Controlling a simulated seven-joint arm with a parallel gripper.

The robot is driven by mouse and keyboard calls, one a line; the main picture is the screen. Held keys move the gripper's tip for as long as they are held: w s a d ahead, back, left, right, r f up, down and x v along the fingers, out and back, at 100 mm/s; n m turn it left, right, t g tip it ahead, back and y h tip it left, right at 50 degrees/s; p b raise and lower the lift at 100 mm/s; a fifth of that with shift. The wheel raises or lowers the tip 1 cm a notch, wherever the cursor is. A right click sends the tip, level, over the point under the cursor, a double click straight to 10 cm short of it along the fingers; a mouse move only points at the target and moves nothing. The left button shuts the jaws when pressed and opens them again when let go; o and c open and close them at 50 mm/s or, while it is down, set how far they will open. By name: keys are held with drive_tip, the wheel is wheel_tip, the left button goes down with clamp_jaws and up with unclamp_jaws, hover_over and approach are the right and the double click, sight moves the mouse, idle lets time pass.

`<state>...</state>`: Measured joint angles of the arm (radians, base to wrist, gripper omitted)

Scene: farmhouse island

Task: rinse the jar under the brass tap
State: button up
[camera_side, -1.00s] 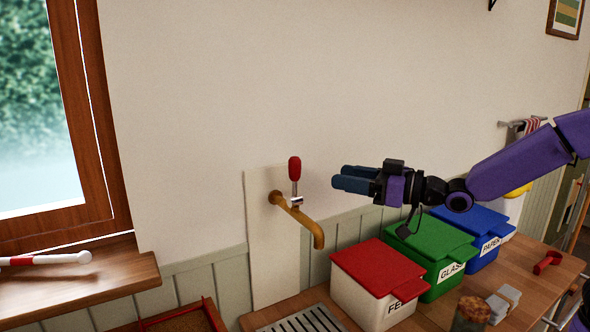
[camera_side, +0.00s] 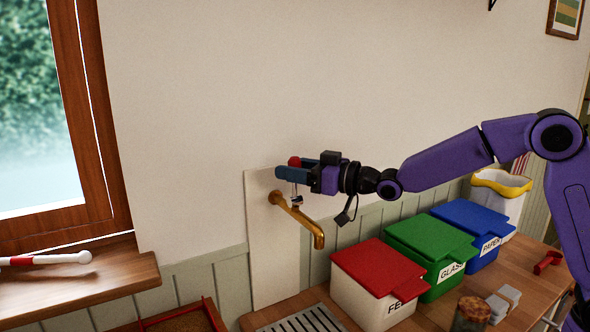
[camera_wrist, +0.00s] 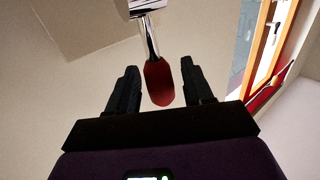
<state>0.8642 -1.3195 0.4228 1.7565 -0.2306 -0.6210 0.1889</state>
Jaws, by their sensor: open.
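The brass tap (camera_side: 306,222) juts from a pale wall panel, its spout bent down. Its lever has a red grip (camera_side: 294,161), mostly hidden by my gripper in the side view. My gripper (camera_side: 289,170) is level at the lever's height, jaws open. In the wrist view the red grip (camera_wrist: 158,82) hangs between the two open fingers, with visible gaps on both sides. A brownish, jar-like cylinder (camera_side: 471,313) stands on the counter at the bottom right, partly cut by the frame. No jar shows under the spout.
A slotted drain grate (camera_side: 303,322) lies below the tap. Red-lidded (camera_side: 378,266), green-lidded (camera_side: 430,240) and blue-lidded (camera_side: 470,222) bins line the wall to its right. A grey block (camera_side: 503,302) and a red object (camera_side: 547,262) lie on the counter. The wooden sill (camera_side: 90,285) is left.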

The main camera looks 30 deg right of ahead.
clamp_jaws()
drive_tip(key=shift+s+f+n+t+y, duration=0.1)
drive_tip(key=shift+s+n+t+y, duration=0.4)
drive_tip(key=shift+s+n+t, duration=0.2)
unclamp_jaws()
drive_tip(key=v, duration=1.7)
drive_tip(key=shift+s+d+f, duration=0.15)
